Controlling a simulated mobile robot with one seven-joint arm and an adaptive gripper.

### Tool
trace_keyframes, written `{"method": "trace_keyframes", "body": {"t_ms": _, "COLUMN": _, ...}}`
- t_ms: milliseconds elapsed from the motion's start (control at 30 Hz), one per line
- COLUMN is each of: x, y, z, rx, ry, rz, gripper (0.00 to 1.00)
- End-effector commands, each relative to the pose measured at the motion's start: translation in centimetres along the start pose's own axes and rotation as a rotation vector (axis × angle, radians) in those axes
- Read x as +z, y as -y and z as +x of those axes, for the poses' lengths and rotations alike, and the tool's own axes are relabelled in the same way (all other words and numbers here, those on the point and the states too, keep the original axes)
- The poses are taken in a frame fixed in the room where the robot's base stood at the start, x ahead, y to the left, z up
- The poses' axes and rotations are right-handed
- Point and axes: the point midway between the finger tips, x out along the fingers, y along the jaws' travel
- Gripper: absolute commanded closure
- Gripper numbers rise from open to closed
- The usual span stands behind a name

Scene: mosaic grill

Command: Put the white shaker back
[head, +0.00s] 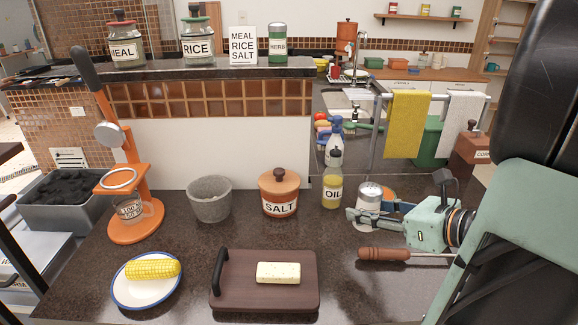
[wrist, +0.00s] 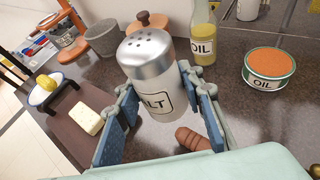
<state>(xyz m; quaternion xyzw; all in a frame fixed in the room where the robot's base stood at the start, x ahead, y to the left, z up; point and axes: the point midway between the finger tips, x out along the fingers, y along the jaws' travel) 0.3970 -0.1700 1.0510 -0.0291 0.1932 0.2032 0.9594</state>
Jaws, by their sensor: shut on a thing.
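The white shaker (head: 369,192) has a domed metal top with holes and a label reading "ALT" in the wrist view (wrist: 155,98). My gripper (head: 368,216) is shut on its body, one finger on each side, at the right of the dark counter in the head view. The shaker stands roughly upright; whether its base touches the counter cannot be told. A white sign (head: 243,46) reading MEAL, RICE, SALT stands on the raised ledge (head: 200,69), between the RICE jar (head: 196,48) and the green-lidded HERB jar (head: 277,50).
Near the shaker are an OIL bottle (head: 332,192), an orange-topped tin (wrist: 270,67) and a brown-handled tool (head: 385,254). An orange SALT pot (head: 279,194), grey bowl (head: 209,200), board with a pale block (head: 235,300) and corn plate (head: 124,296) stand left. The MEAL jar (head: 124,50) is on the ledge.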

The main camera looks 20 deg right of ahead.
Motion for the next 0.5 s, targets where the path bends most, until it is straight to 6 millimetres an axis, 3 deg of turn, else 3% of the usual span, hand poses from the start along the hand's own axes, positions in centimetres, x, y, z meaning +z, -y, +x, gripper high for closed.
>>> {"method": "trace_keyframes", "body": {"t_ms": 200, "x": -1.0, "y": 3.9, "z": 2.7, "rx": 0.003, "ry": 0.0, "rz": 0.0, "gripper": 0.92}}
{"method": "trace_keyframes", "body": {"t_ms": 500, "x": -4.3, "y": 7.1, "z": 5.8, "rx": 0.001, "ry": 0.001, "rz": 0.001, "gripper": 0.92}}
